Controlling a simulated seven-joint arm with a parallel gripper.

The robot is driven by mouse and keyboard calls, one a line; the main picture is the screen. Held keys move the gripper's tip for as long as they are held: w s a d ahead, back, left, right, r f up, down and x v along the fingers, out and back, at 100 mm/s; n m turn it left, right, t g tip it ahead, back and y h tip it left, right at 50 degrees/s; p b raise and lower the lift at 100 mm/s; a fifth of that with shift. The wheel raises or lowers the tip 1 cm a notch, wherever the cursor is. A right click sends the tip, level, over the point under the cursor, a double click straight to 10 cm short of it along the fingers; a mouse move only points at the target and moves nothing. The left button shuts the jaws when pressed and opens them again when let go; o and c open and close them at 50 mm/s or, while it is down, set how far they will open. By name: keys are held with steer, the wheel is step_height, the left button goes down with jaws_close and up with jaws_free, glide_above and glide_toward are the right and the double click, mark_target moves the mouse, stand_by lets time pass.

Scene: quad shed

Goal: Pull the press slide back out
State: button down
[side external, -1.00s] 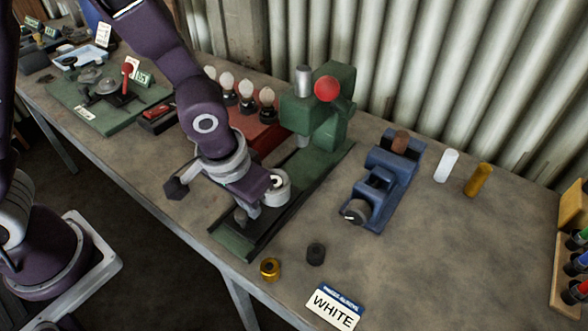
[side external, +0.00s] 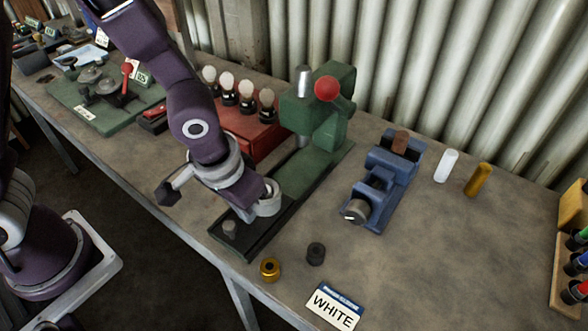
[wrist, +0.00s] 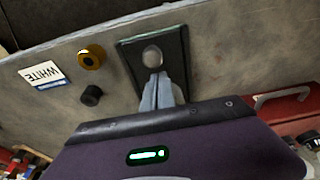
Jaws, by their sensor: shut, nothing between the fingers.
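The green press (side external: 318,112) with a red ball handle stands on the bench, its long base running toward the front edge. The dark slide (side external: 262,232) lies at the front end of that base. A grey knob (side external: 229,228) stands upright near the slide's outer end; it also shows in the wrist view (wrist: 152,54). My gripper (side external: 246,214) is shut and empty, low over the slide on the press side of the knob. In the wrist view my fingertips (wrist: 158,78) are close to the knob; I cannot tell whether they touch it.
A brass ring (side external: 270,268), a black cylinder (side external: 316,254) and a WHITE label (side external: 333,306) lie right of the slide's end. A blue vise-like fixture (side external: 380,190) stands further right. A red rack (side external: 250,130) with white-topped pieces stands behind my arm.

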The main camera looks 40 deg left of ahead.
step_height(320, 180, up, 8)
stand_by(0.5)
steer(key=shift+f, duration=0.1)
steer(key=s+a+r+t, duration=0.3)
steer(key=s+a+r, duration=0.8)
steer(key=s+r, duration=0.1)
steer(key=shift+a, duration=0.2)
steer(key=shift+r, duration=0.1)
stand_by(1.7)
